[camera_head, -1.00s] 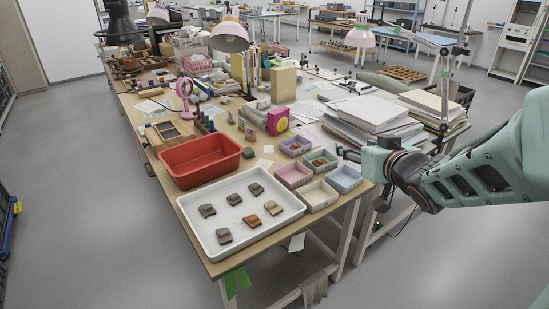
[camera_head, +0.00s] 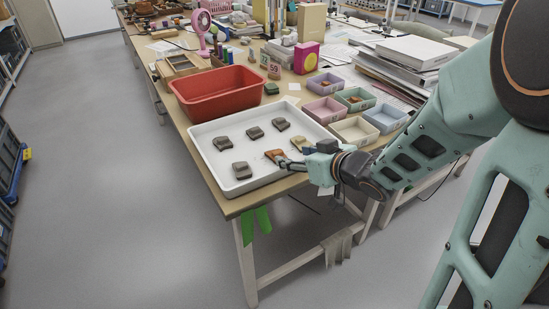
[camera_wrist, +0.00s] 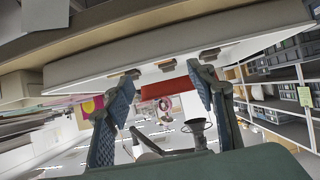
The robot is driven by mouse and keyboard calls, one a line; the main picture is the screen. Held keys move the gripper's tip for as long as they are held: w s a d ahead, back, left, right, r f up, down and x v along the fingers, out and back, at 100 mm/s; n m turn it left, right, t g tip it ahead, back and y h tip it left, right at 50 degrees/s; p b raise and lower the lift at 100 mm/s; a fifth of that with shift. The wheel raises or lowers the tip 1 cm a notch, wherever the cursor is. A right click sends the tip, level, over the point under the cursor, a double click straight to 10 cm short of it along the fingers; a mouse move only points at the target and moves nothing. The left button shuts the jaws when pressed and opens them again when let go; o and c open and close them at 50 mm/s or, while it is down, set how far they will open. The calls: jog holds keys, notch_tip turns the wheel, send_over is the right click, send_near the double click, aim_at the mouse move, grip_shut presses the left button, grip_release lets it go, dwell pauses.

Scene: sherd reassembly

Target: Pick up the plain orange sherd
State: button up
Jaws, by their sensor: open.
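An orange sherd (camera_head: 272,155) lies in the white tray (camera_head: 238,189) near its front right side. It looks plain, but it is too small to be sure. My gripper (camera_head: 285,162) reaches over the tray's right-hand rim, its tips close to the orange sherd and partly covering it; I cannot tell whether they touch. In the wrist view my gripper (camera_wrist: 166,86) is open, its two fingers spread wide with nothing held. That view looks inverted, with the tray (camera_wrist: 180,45) across the top and several sherds small beside its edge; their colours are unclear.
Several grey sherds (camera_head: 224,143) and a tan sherd (camera_head: 299,143) share the tray, the tan one close to my gripper. A red bin (camera_head: 217,97) stands behind.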

aim_at(278, 152)
jog(key=b+x, duration=0.1)
jog(key=x, duration=0.2)
jog(key=shift+f, duration=0.1)
jog(key=b+x, duration=0.2)
jog(key=x, duration=0.2)
jog(key=shift+s+a, duration=0.2)
jog(key=shift+w+a+f+b, duration=0.2)
jog(key=shift+w+a+b, duration=0.05)
jog(key=shift+w+b, duration=0.2)
jog(key=shift+c, duration=0.5)
jog(key=c, duration=1.1)
jog(key=shift+r, duration=0.25)
